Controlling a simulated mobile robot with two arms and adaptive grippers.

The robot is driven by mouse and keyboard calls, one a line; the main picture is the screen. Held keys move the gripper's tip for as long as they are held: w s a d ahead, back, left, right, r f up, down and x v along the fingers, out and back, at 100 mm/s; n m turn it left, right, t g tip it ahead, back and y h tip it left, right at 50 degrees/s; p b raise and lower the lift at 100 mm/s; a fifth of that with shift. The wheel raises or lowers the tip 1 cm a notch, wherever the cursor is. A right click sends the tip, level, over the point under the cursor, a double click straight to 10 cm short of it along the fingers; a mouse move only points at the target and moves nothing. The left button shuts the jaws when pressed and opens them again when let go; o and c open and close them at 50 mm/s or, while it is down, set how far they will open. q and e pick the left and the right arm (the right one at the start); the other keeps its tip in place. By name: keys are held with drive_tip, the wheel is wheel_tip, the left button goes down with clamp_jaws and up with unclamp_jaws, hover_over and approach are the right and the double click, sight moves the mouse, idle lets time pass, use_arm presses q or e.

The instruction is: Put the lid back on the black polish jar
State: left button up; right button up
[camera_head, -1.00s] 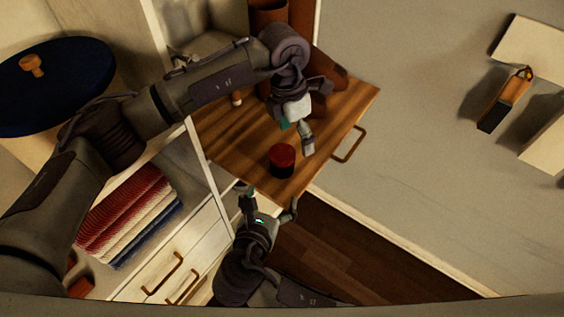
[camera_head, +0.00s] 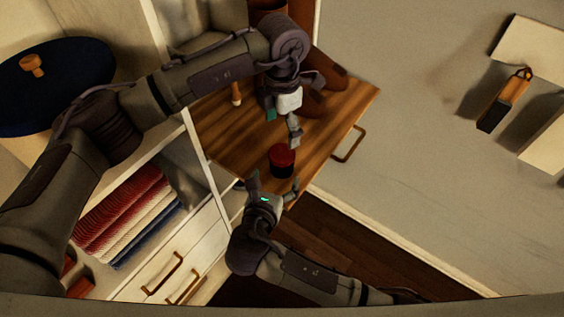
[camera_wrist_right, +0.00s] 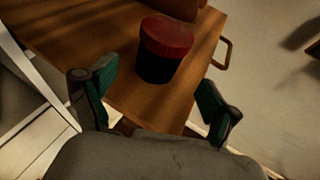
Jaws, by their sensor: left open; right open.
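A short jar (camera_head: 282,170) with a black body stands upright on the wooden drawer-top surface. A red lid (camera_head: 282,154) sits on top of it; whether it is seated fully I cannot tell. In the right wrist view the black body (camera_wrist_right: 157,68) and red lid (camera_wrist_right: 167,36) show just ahead of my fingers. My left gripper (camera_head: 283,127) is open and empty above the jar, on its far side. My right gripper (camera_head: 273,183) is open on the near side; in its wrist view its two fingers (camera_wrist_right: 153,103) are spread, with the jar beyond them, apart from both.
The wooden surface (camera_head: 235,145) has brown boots (camera_head: 325,95) and a brush-like wooden item (camera_head: 236,93) at the back. A handle (camera_head: 349,144) is on its right edge. Folded towels (camera_head: 125,215) lie on a shelf at left. Bare wood lies left of the jar.

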sight(280, 169)
drive_tip(key=x, duration=0.7)
drive_tip(key=shift+w+f, duration=0.1)
drive_tip(key=shift+w, duration=0.15)
clamp_jaws()
use_arm(q)
drive_tip(key=n, duration=1.3)
